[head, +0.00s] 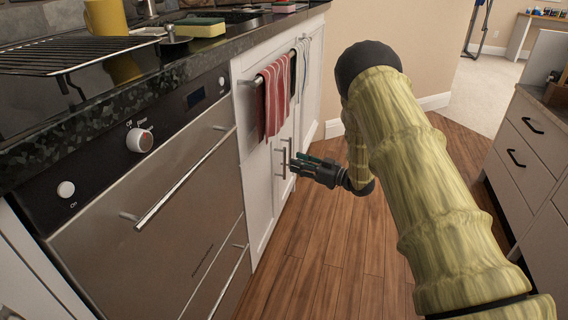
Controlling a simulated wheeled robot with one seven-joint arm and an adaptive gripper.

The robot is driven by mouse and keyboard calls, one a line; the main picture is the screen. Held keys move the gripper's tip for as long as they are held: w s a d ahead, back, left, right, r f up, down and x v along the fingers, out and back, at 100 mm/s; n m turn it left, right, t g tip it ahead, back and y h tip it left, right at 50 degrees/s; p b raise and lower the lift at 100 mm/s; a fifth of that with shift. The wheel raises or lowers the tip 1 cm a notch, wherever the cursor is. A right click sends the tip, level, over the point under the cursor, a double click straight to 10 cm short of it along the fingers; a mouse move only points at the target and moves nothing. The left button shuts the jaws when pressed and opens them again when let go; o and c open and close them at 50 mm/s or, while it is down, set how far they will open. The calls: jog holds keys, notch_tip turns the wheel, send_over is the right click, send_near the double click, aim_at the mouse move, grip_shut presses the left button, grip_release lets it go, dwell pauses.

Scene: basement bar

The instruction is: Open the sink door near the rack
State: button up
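The white sink cabinet below the counter has two doors with upright bar handles. The left door (258,195), on the side nearer the wire rack (70,55), looks shut. Its handle (283,163) stands close to the handle of the right door (291,150). My gripper (298,166) is in front of these handles, pointing left at them. Its fingers look spread apart, with nothing seen held between them. At this size I cannot tell whether the fingertips touch a handle or are around it.
A red striped towel (273,97) hangs from a bar above the doors. A steel oven (150,210) with long handles stands at left. A drawer cabinet (525,150) bounds the right side. The wooden floor (335,250) between is clear. A sponge (200,28) and yellow mug (105,17) sit on the counter.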

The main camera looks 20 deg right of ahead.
aim_at(284, 158)
jog(key=shift+b+x, duration=1.15)
jog(key=shift+x, duration=2.1)
grip_shut()
